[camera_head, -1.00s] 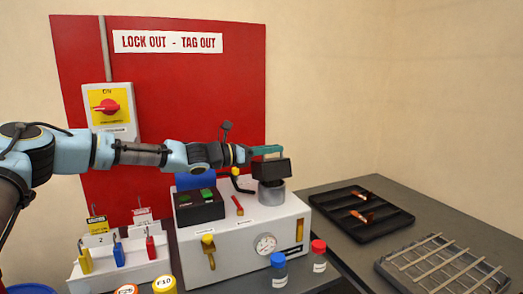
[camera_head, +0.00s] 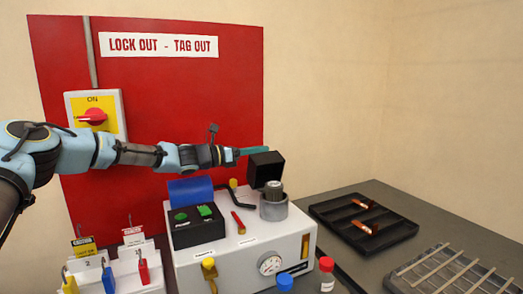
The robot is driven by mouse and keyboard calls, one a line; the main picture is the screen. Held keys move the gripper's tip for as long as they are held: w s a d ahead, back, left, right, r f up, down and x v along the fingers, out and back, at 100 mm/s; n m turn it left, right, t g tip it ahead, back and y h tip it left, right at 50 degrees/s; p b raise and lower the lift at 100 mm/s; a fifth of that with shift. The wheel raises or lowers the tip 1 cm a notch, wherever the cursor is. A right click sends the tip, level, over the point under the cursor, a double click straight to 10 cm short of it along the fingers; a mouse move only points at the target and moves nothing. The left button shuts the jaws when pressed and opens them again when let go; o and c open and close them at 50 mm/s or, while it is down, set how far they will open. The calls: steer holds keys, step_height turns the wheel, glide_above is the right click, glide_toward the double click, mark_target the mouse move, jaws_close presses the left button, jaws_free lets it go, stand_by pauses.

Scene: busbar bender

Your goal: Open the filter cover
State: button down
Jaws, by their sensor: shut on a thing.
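The filter cover (camera_head: 267,168) is a black box-like lid, tilted up with its dark hollow side showing. It stands above and slightly left of the grey round filter housing (camera_head: 273,211) on the white bender machine. A grey ribbed filter (camera_head: 273,189) shows in the housing's mouth, just below the cover. My gripper (camera_head: 252,151), with teal fingers, reaches in from the left and is shut on the cover's upper edge. The exact finger contact is too small to make out. Whether the cover is still joined to the housing is hidden.
The white machine (camera_head: 220,263) carries a black box with green buttons (camera_head: 197,226), a red lever (camera_head: 239,223) and a gauge (camera_head: 270,264). A black tray (camera_head: 335,217) with copper pieces lies right. Padlocks on a white rack (camera_head: 125,271) stand left. The red panel is behind.

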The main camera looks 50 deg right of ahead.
steer(key=shift+w+d+f+b, duration=0.2)
steer(key=shift+w+f, duration=0.25)
steer(key=shift+f, duration=0.25)
steer(key=shift+w+d+f+b, duration=0.15)
steer(key=shift+w+f+b, duration=0.2)
steer(key=shift+f, duration=0.35)
steer(key=shift+w+d+f+b, duration=0.1)
steer(key=shift+w+d+f, duration=0.1)
steer(key=shift+w+f, duration=0.4)
steer(key=c, duration=0.9)
jaws_free()
steer(key=shift+s+r, duration=0.2)
steer(key=shift+r, duration=0.1)
steer(key=shift+w+a+f, duration=0.1)
